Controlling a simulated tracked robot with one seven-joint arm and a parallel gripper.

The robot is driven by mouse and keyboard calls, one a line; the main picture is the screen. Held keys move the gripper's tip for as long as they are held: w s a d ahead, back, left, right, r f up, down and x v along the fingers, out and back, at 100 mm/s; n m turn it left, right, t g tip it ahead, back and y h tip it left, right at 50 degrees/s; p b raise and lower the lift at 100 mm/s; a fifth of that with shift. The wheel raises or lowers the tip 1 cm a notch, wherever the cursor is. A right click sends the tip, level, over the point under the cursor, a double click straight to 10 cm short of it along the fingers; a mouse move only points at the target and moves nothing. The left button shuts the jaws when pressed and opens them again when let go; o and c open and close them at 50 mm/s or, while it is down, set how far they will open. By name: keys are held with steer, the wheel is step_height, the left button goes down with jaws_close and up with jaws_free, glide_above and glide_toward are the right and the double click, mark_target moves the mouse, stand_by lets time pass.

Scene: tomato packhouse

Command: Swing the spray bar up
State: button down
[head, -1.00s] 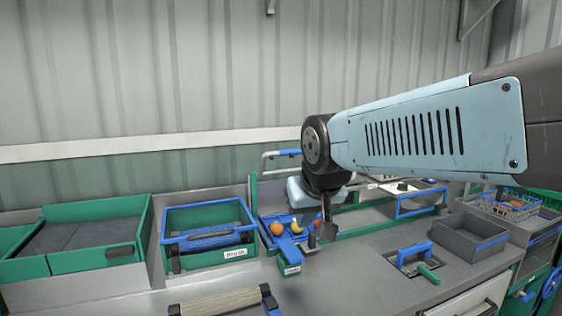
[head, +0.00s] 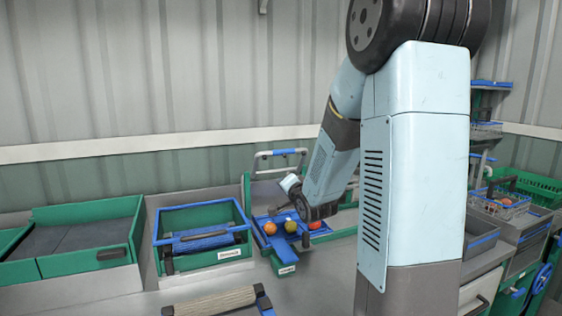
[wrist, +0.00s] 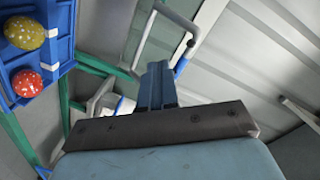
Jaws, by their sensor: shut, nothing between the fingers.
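A pale tube hoop with a blue grip (head: 285,152), which looks like the spray bar, stands upright behind the small blue fruit tray (head: 262,219) in the head view. In the wrist view the hoop (wrist: 142,42) shows beyond my fingers, at the upper middle. My gripper (wrist: 157,68) has its blue fingers together and empty, pointing towards the hoop's lower part. I cannot tell whether they touch it. In the head view the fingertips are too small to make out, and my arm covers what lies to the right of the hoop.
The tray holds an orange fruit (head: 270,228), an olive one (head: 291,226) and a red one (head: 316,224). A green bin with blue rims (head: 202,206) and a larger green bin (head: 92,209) stand left. Baskets and a blue handwheel (head: 542,279) are right.

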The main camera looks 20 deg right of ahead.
steer(key=d+f+m+t, duration=0.2)
steer(key=d+m+t, duration=0.3)
steer(key=m, duration=0.1)
glide_toward(283, 154)
steer(key=x, duration=0.7)
steer(key=shift+f+m+t, duration=0.2)
steer(key=shift+m+t, duration=0.1)
steer(key=shift+m, duration=0.1)
